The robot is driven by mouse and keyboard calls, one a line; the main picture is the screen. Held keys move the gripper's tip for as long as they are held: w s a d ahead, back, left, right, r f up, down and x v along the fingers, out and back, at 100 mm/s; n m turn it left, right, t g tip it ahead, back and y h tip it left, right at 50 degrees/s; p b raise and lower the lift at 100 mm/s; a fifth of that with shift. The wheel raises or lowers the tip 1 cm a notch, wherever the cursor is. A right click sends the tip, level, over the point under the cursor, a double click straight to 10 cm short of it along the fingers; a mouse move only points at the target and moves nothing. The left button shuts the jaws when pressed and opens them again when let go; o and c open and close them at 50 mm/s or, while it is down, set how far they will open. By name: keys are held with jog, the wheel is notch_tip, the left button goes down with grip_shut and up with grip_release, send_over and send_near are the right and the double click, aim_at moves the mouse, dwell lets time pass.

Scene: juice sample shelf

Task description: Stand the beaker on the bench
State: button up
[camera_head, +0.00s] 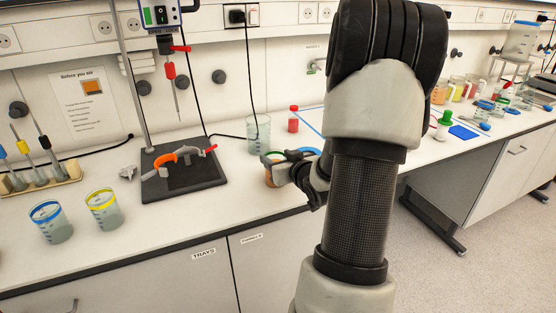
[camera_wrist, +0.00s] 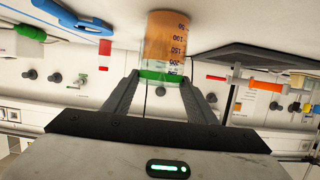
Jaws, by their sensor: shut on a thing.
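A beaker with orange liquid and a green band (camera_wrist: 166,42) is between my gripper's fingers (camera_wrist: 162,88) in the wrist view, which shows the scene upside down. The fingers grip it near the green band at its rim. In the head view my gripper (camera_head: 283,164) is at the bench's front part, and the orange beaker (camera_head: 270,178) is partly hidden by the fingers. The beaker looks about upright, its base close to the white bench top (camera_head: 235,190). I cannot tell whether it touches the bench.
A dark stand base (camera_head: 185,188) with an orange clamp lies left of my gripper. A clear beaker (camera_head: 258,136) and a red bottle (camera_head: 293,122) stand behind it. Blue-rimmed (camera_head: 50,222) and yellow-rimmed (camera_head: 104,210) beakers are further left. Bench in front of the stand is clear.

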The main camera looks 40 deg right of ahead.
jog(key=shift+r, duration=0.1)
jog(key=o, duration=1.7)
jog(key=shift+f, duration=0.2)
jog(key=shift+r, duration=0.15)
jog(key=shift+s+r, duration=0.1)
jog(key=shift+r, duration=0.05)
jog(key=v, duration=1.1)
jog(key=shift+s+a, duration=0.2)
jog(key=shift+s, duration=0.2)
